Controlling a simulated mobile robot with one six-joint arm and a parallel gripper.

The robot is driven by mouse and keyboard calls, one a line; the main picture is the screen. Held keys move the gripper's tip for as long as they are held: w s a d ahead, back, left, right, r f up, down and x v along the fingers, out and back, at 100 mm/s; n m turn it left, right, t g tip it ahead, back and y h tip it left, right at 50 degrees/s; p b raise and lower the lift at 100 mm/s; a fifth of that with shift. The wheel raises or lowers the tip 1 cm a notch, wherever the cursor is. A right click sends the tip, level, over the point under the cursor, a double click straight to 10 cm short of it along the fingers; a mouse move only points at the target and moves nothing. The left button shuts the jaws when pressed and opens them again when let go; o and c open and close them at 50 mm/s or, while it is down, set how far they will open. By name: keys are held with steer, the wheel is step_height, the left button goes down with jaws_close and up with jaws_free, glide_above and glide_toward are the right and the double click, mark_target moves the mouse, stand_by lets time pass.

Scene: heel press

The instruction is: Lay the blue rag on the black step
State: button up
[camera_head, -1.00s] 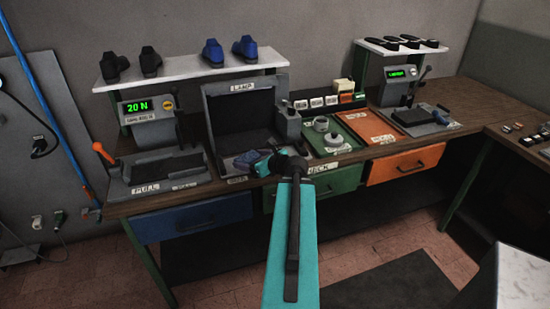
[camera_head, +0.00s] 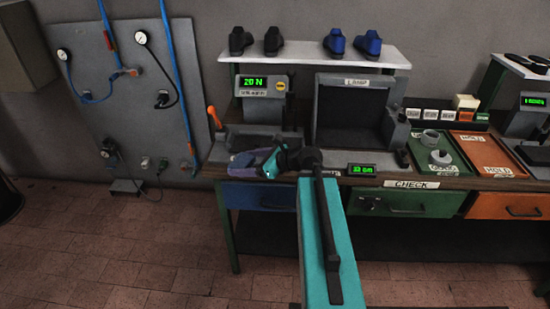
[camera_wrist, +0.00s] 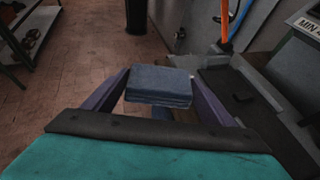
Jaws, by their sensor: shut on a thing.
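The blue rag (camera_wrist: 158,84) is a folded, dark blue pad. In the wrist view my gripper (camera_wrist: 160,78) is shut on it, with a finger on each side. In the head view my gripper (camera_head: 256,162) is over the front edge of the bench, before the left station, and partly hides it. The black step is probably the dark, raised bed (camera_wrist: 228,104) of that station, to the right of the rag in the wrist view.
An orange-tipped lever (camera_head: 214,117) stands at the station's left end. The lamp box (camera_head: 350,118) is to its right, with a small green display (camera_head: 361,170) in front. A shelf (camera_head: 315,54) with dark and blue shoes is above. Open floor (camera_head: 110,240) lies left.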

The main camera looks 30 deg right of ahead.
steer(key=a+n+g+y+b, duration=0.1)
steer(key=a+n+g+y, duration=0.2)
steer(key=a, duration=1.4)
steer(key=shift+f+n+y+b, duration=0.4)
steer(key=shift+f+n, duration=0.05)
steer(key=shift+n, duration=0.25)
steer(key=shift+s+a, duration=0.15)
steer(key=shift+a, duration=0.05)
